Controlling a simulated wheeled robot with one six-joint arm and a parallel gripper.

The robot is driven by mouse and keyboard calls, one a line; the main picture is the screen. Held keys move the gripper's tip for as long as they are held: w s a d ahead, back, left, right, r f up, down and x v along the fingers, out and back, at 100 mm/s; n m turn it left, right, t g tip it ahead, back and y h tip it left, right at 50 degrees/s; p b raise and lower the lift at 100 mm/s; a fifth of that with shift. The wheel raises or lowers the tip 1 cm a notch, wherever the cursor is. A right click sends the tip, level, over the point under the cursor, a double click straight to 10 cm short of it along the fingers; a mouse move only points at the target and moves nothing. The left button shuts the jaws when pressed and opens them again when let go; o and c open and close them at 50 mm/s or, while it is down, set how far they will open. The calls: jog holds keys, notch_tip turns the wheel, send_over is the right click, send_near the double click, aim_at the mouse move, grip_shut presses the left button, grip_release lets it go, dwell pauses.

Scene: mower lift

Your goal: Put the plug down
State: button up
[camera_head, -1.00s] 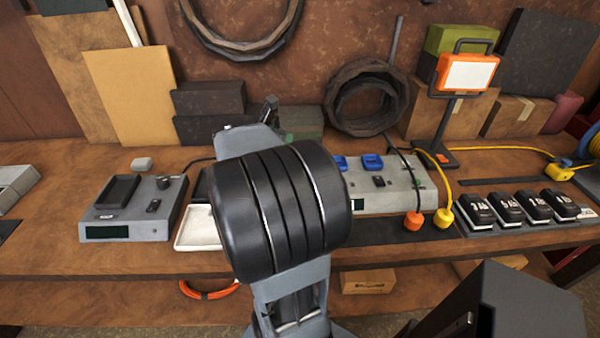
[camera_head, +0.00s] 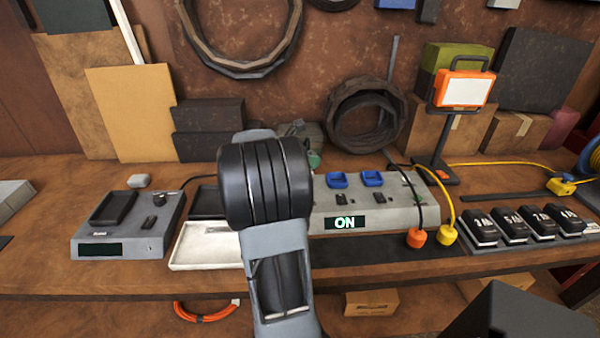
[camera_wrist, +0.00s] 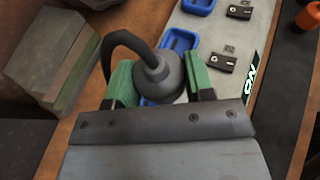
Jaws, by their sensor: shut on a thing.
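My gripper (camera_wrist: 160,88) is shut on a dark grey plug (camera_wrist: 154,70) with a thick black cable that bends off to the left in the wrist view. The green finger pads press on both sides of it. A blue socket frame (camera_wrist: 180,41) lies just beyond the plug on the grey power unit (camera_wrist: 222,50). More blue shows under the plug, but I cannot tell whether the plug sits in a socket or hovers above it. In the head view my arm hides the plug and most of my gripper. The unit's display (camera_head: 345,222) reads ON.
An orange plug (camera_head: 415,238) and a yellow plug (camera_head: 446,235) hang at the unit's right end. A white tray (camera_head: 205,262) and a grey charger (camera_head: 128,235) stand to the left. Several black batteries (camera_head: 510,226) stand on the right. A work lamp (camera_head: 463,88) stands behind.

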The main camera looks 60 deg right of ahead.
jog(key=w+f, duration=0.1)
jog(key=f, duration=0.1)
jog(key=w+d+f, duration=0.1)
jog(key=w, duration=0.1)
jog(key=shift+f, duration=2)
jog(key=shift+f+b, duration=0.45)
jog(key=shift+f, duration=0.1)
jog(key=shift+f, duration=0.1)
